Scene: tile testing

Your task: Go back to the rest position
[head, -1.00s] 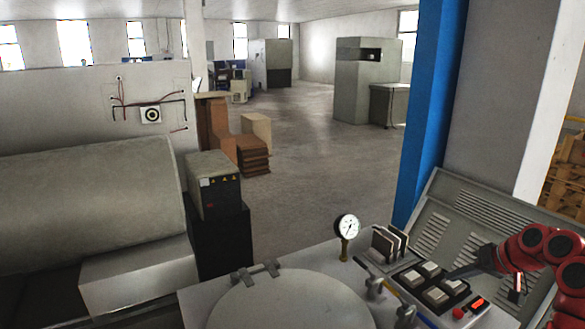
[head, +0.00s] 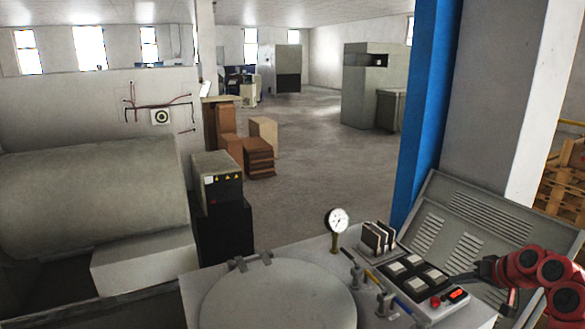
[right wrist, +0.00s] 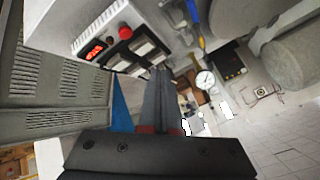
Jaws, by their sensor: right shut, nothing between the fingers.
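My right gripper (head: 452,279), on a red arm at the lower right of the head view, has its thin dark fingers pointing left over the button panel (head: 416,277). The fingers are closed together and hold nothing. They also show in the right wrist view (right wrist: 158,74), pointing at the panel's edge with the tips together. I cannot tell whether the tips touch the panel. My left gripper is in neither view.
The machine top carries a round lid (head: 277,297), a pressure gauge (head: 337,220), valve handles (head: 356,277) and a red button (head: 435,302) beside a lit display (head: 456,295). A slotted grey panel (head: 470,222) and blue column (head: 425,110) stand behind. Open floor (head: 315,165) lies beyond.

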